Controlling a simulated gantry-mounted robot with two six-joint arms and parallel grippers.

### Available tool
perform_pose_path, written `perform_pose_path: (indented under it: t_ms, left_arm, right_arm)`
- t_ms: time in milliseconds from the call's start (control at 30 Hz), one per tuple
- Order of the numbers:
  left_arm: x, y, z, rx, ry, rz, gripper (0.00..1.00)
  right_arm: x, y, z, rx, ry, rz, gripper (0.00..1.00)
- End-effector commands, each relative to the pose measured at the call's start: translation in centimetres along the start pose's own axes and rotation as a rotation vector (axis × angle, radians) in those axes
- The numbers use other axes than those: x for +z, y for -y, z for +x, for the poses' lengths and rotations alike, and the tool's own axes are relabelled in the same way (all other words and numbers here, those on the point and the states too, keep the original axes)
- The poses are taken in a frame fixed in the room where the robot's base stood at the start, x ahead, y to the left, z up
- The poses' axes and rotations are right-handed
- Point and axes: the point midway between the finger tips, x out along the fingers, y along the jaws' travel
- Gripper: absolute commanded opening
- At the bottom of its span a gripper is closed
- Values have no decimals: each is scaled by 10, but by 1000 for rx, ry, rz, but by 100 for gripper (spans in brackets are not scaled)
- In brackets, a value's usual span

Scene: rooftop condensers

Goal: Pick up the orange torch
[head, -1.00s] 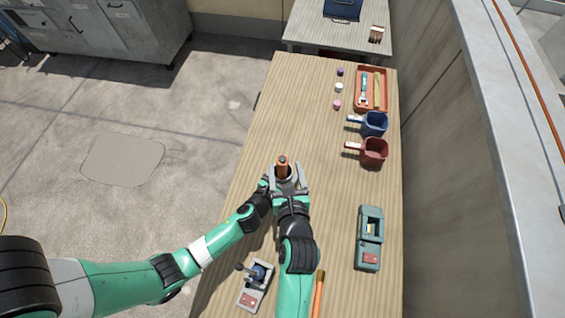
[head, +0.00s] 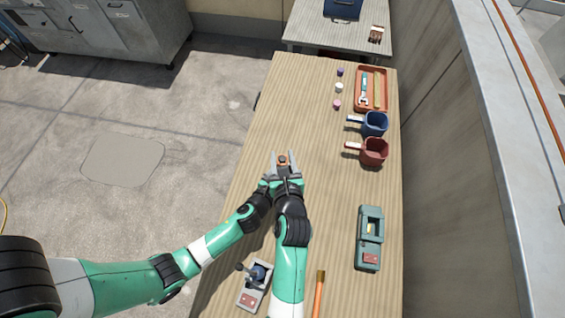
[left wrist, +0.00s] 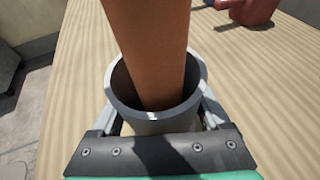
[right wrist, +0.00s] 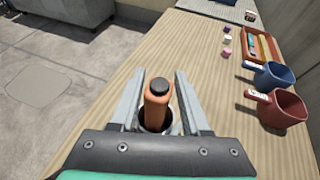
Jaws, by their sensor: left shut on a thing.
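The orange torch (head: 283,166) stands upright with its dark end up, inside a grey tubular holder. The holder (left wrist: 152,122) fills the left wrist view, with the torch (left wrist: 148,50) rising out of its mouth. My left gripper (left wrist: 160,115) is shut on the holder. In the head view it is mostly hidden behind my right wrist. My right gripper (head: 283,155) is open, with one finger on each side of the torch. In the right wrist view, gaps show between these fingers and the torch (right wrist: 157,98).
A red mug (head: 374,152), a blue mug (head: 375,124) and an orange tray (head: 359,106) of tools line the table's right side. A green device (head: 369,238) lies nearer. A grey device (head: 254,297) and an orange-handled tool (head: 319,292) lie near the front. The table's far left is clear.

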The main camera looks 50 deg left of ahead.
Motion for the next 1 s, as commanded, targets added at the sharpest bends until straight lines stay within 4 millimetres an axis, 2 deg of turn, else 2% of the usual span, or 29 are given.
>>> perform_pose_path:
  t_ms: [33, 133, 1000]
  left_arm:
    - [0, 0, 0, 0, 1, 0, 18]
    - [0, 0, 0, 0, 1, 0, 18]
    - [1, 0, 0, 0, 1, 0, 18]
  right_arm:
    - [0, 0, 0, 0, 0, 0, 16]
    - [0, 0, 0, 0, 0, 0, 0]
    - [-1, 0, 0, -1, -1, -1, 0]
